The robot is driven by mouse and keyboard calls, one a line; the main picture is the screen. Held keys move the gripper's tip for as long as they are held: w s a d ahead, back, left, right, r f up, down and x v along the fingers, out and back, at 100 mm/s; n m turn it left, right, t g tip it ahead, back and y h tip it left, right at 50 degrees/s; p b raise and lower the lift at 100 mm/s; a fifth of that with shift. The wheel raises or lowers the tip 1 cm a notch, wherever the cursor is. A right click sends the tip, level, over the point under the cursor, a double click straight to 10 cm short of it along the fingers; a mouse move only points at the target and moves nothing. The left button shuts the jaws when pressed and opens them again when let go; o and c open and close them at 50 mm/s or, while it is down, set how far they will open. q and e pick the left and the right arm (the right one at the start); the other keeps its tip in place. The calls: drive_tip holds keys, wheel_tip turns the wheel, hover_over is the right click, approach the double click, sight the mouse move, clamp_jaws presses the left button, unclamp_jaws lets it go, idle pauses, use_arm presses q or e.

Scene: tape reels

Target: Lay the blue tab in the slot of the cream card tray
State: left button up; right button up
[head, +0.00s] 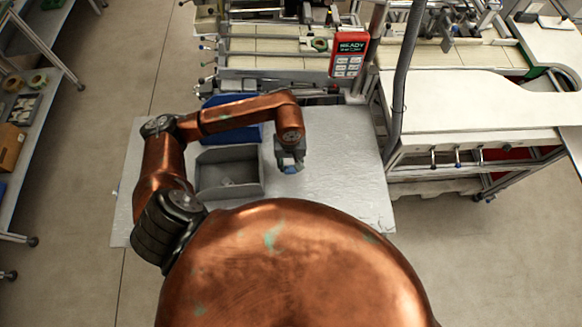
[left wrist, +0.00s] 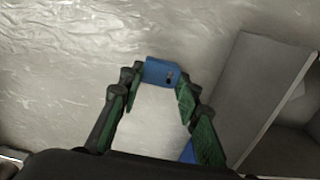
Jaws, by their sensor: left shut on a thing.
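The blue tab (left wrist: 162,72) is between the fingertips of my left gripper (left wrist: 161,86), which is shut on it. A small dark mark shows on its face. In the head view my left gripper (head: 290,158) is over the silvery table, right of the grey bin, with blue (head: 288,163) showing at its tip. A pale flat area shows between the fingers in the left wrist view; I cannot tell what it is. I cannot make out the cream card tray for certain in either view. My right gripper is not in view.
The grey bin (head: 229,192) holds small pale pieces; its wall (left wrist: 258,90) is close to the right finger in the left wrist view. A blue bin (head: 254,132) stands behind it. The silvery table (head: 345,170) is clear on the right. A red device (head: 350,54) stands behind.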

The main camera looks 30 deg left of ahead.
sight(291, 166)
use_arm(q)
drive_tip(key=shift+w+f, duration=0.2)
drive_tip(key=shift+w+f+p, duration=0.2)
drive_tip(key=shift+f+p, duration=0.15)
drive_tip(key=shift+f, duration=1.45)
drive_tip(key=shift+f, duration=0.15)
drive_tip(key=o, duration=0.8)
drive_tip(key=shift+c, duration=0.2)
